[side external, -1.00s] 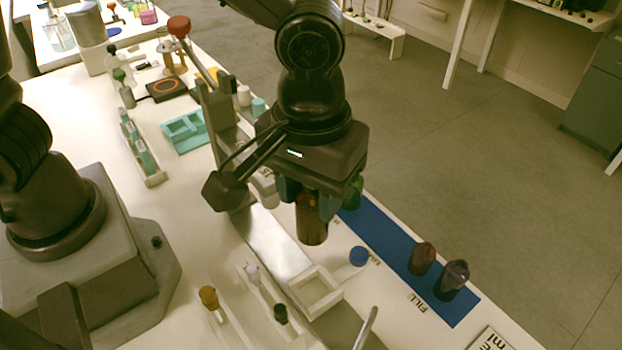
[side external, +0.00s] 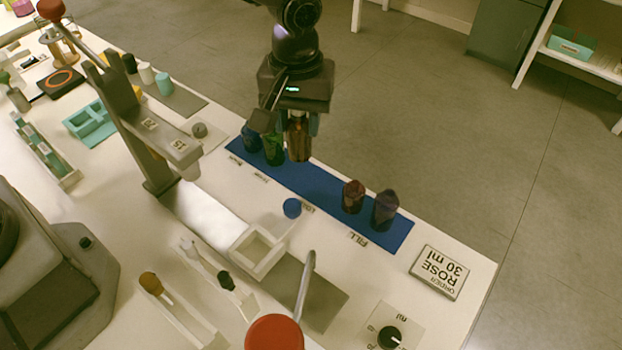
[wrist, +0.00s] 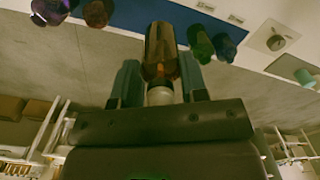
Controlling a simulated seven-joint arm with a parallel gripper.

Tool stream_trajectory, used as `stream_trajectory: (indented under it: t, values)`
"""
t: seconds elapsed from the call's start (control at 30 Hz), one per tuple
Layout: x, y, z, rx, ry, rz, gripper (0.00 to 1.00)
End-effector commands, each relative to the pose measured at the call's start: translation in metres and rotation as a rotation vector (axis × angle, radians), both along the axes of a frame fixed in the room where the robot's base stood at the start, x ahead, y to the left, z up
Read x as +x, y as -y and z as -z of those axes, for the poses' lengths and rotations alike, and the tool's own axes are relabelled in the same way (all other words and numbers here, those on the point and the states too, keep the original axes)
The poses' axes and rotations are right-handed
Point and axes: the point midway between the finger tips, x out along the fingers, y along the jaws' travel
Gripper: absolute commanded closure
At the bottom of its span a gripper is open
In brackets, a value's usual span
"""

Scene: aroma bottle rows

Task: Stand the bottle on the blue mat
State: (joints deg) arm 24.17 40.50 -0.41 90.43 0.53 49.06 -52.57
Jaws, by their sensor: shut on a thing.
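An amber-brown bottle (side external: 298,142) is held in my gripper (side external: 297,128), upright, over or just behind the blue mat in the side view. In the wrist view the bottle (wrist: 161,52) sits between the two fingers, its pale neck toward the palm. The blue mat (side external: 318,186) is a long strip with bottles standing on it. A blue bottle (side external: 252,139) and a green bottle (side external: 274,150) stand at its left end. A reddish-brown bottle (side external: 353,196) and a dark purple bottle (side external: 386,210) stand toward its right end. I cannot tell whether the held bottle's base touches the mat.
The mat's middle, between the green and reddish-brown bottles, is bare. A press-like stand (side external: 150,140) rises at the left. An order card (side external: 439,272) lies at the right. The floor drops away behind the table edge.

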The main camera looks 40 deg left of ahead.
Motion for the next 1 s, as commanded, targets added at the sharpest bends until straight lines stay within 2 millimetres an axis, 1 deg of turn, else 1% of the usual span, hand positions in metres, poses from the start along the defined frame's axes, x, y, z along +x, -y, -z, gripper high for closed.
stream_trajectory:
  t: [0.03,0.1,0.27,0.37,0.53,0.6,0.77,1.0]
  values:
    - [0.009,0.0,0.001,-0.001,0.0,0.01,0.89]
    - [0.017,0.002,-0.001,-0.001,0.002,0.029,0.89]
    - [0.026,0.006,-0.007,0.0,0.001,0.067,0.89]
    - [0.024,0.006,0.008,0.002,-0.005,0.088,0.89]
    - [0.024,0.006,0.04,0.002,-0.003,0.09,0.89]
    - [0.024,0.006,0.048,0.001,-0.002,0.09,0.89]
    - [0.024,0.006,0.059,0.001,-0.001,0.089,0.89]
    - [0.024,0.006,0.09,0.001,-0.002,0.089,0.89]
